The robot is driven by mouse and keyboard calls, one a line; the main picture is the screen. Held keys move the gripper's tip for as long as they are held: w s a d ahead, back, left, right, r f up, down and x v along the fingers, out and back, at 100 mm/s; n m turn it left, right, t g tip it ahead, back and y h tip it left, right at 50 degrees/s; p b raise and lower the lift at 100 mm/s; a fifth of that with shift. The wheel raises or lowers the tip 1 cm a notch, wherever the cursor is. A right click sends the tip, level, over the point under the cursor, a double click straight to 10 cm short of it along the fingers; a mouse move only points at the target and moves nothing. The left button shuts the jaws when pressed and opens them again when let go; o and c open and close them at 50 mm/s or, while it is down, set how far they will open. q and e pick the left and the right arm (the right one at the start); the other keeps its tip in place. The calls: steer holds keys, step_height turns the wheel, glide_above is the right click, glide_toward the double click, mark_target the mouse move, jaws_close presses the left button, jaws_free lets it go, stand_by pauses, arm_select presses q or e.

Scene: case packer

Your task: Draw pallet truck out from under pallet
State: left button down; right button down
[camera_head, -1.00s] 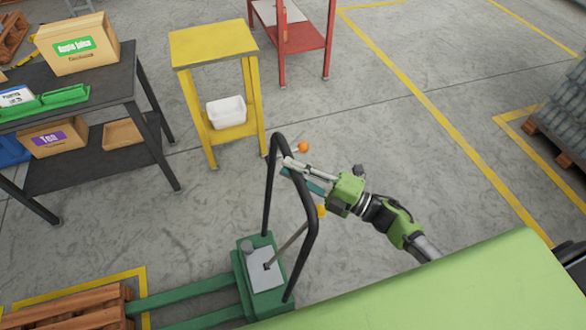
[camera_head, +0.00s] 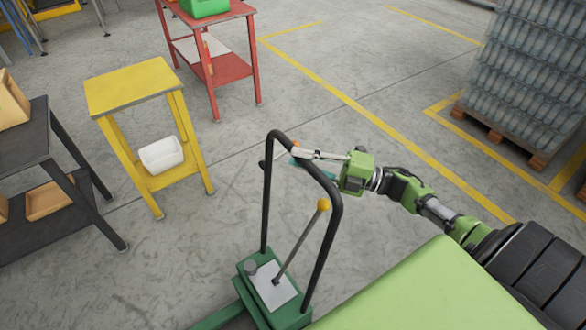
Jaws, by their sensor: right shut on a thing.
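The green pallet truck (camera_head: 252,292) stands at the bottom centre of the head view, with a black looped handle (camera_head: 266,200) rising from its base. A lever with a yellow knob (camera_head: 323,205) slants up beside the handle. My right gripper (camera_head: 304,156) is shut on the top bar of the handle, coming in from the right. Only a short piece of the truck's fork (camera_head: 222,317) shows at the bottom edge. The pallet is out of view. My left gripper is not in view.
A yellow stand (camera_head: 130,88) with a white bin (camera_head: 161,155) and a dark table (camera_head: 30,150) stand to the left. A red table (camera_head: 228,68) is behind. A pallet of bottles (camera_head: 535,70) stands at the upper right. The floor between is clear.

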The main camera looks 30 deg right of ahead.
steer(key=a, duration=0.3)
steer(key=shift+s+a+n+g+y, duration=0.1)
steer(key=shift+s+n+g+y, duration=0.05)
steer(key=shift+n+g+y, duration=0.2)
steer(key=c, duration=1.9)
jaws_free()
steer(key=shift+a, duration=0.15)
steer(key=v, duration=1.2)
steer(key=shift+d, duration=0.5)
steer(key=shift+f, duration=0.1)
